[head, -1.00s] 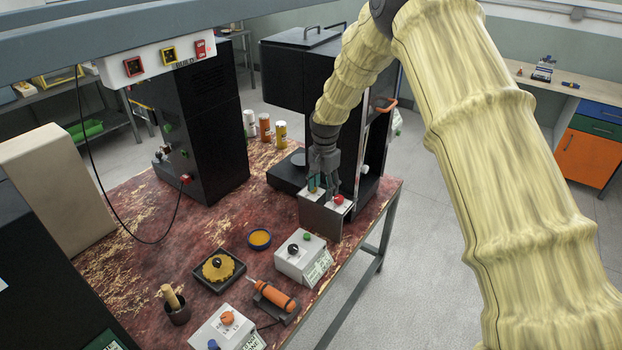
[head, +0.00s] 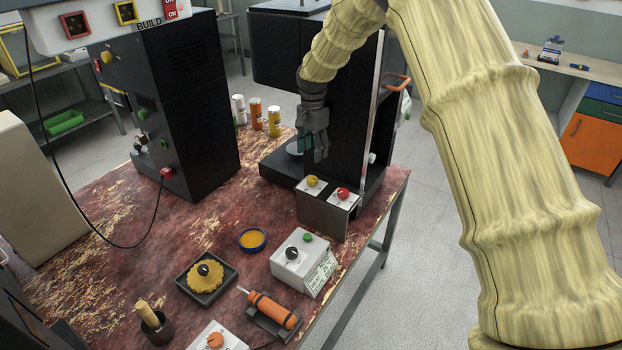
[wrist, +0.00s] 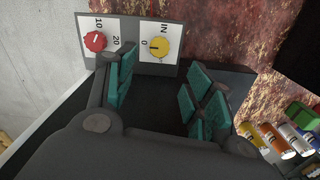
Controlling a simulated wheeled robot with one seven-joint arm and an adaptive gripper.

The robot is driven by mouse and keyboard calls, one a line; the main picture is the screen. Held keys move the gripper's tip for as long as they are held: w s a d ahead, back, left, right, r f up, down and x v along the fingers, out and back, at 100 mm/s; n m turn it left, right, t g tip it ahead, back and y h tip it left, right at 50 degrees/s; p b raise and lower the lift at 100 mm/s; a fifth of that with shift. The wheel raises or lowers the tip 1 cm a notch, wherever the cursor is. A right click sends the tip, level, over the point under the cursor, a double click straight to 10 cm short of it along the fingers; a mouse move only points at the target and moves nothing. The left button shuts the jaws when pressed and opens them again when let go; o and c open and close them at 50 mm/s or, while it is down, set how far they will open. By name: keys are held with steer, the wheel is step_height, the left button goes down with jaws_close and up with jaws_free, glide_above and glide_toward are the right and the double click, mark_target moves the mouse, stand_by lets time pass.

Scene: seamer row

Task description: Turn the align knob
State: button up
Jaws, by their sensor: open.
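My gripper (head: 314,152) is open and empty. It hangs above and behind a grey box (head: 323,217) with two knobs on its sloped white plates. The yellow knob (head: 312,181) is on the left and the red knob (head: 343,193) on the right in the head view. In the wrist view the yellow knob (wrist: 160,47) lies just beyond the teal finger pads, apart from them, by marks "IN" and "0". The red knob (wrist: 95,41) there sits by "10" and "20". No readable label shows which knob is the align knob.
A white box (head: 298,262) with a black knob and green button stands in front. Another box with an orange knob (head: 215,341) is at the bottom edge. A black machine (head: 270,50) stands behind my gripper. Several cans (head: 256,113) stand to its left.

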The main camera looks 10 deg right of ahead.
mark_target(312, 178)
steer(key=f+p, duration=0.1)
steer(key=f, duration=0.4)
steer(key=f+p, duration=0.2)
steer(key=f, duration=0.3)
steer(key=shift+s+a+f, duration=0.1)
steer(key=shift+s+f, duration=0.1)
steer(key=c, duration=1)
